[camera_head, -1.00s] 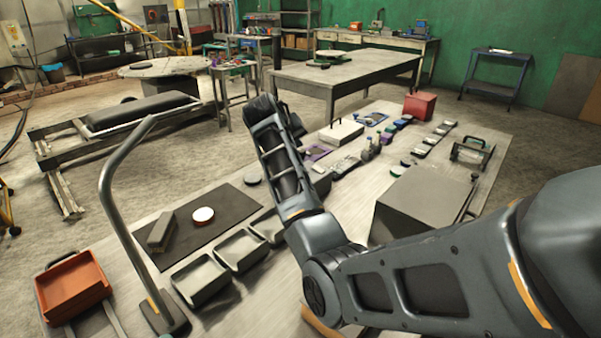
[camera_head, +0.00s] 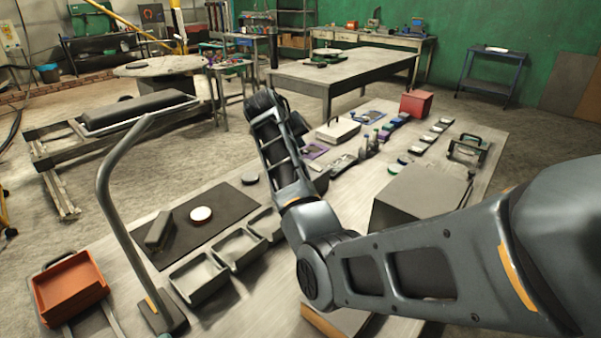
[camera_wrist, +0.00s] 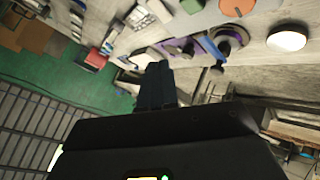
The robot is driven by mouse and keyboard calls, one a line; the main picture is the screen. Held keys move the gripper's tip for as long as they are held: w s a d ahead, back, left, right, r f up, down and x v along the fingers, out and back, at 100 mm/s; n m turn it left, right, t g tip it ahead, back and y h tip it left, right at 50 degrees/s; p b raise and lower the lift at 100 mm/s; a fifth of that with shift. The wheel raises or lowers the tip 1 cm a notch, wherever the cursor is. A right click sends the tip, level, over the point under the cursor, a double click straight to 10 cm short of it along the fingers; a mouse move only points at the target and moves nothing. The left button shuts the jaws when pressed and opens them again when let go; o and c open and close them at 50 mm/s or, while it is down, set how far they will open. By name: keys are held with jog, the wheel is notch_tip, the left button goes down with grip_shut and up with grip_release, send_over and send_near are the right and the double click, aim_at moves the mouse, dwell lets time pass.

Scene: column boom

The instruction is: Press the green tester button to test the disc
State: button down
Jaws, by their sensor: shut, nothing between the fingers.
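A white disc (camera_head: 201,214) with a dark rim lies on a dark mat (camera_head: 225,204) at the left of the long bench. A dark grey block (camera_head: 158,232) lies on the same mat, left of the disc. I cannot make out the tester or its green button for sure in either view. My gripper (camera_wrist: 155,75) shows in the wrist view with its dark fingers together and empty, above and apart from the bench items. In the head view my forearm rises over the middle of the bench and the fingers cannot be made out.
A bent grey post (camera_head: 106,190) stands at the bench's left front, beside an orange tray (camera_head: 70,289). Grey open bins (camera_head: 198,278) line the front edge. A grey box (camera_head: 420,196) stands right of my forearm. A red box (camera_head: 416,103) stands at the far end.

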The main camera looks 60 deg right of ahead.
notch_tip(320, 180, down, 4)
jog(key=b, duration=0.2)
jog(key=shift+f+b, duration=0.15)
jog(key=shift+b, duration=0.25)
jog(key=shift+f+b, duration=0.3)
jog(key=shift+f, duration=0.65)
dwell(0.8)
jog(key=shift+f, duration=0.4)
jog(key=shift+f, duration=0.5)
dwell(0.6)
jog(key=shift+r, duration=0.1)
jog(key=shift+r+p, duration=0.6)
jog(key=shift+r, duration=0.25)
jog(key=shift+r, duration=0.1)
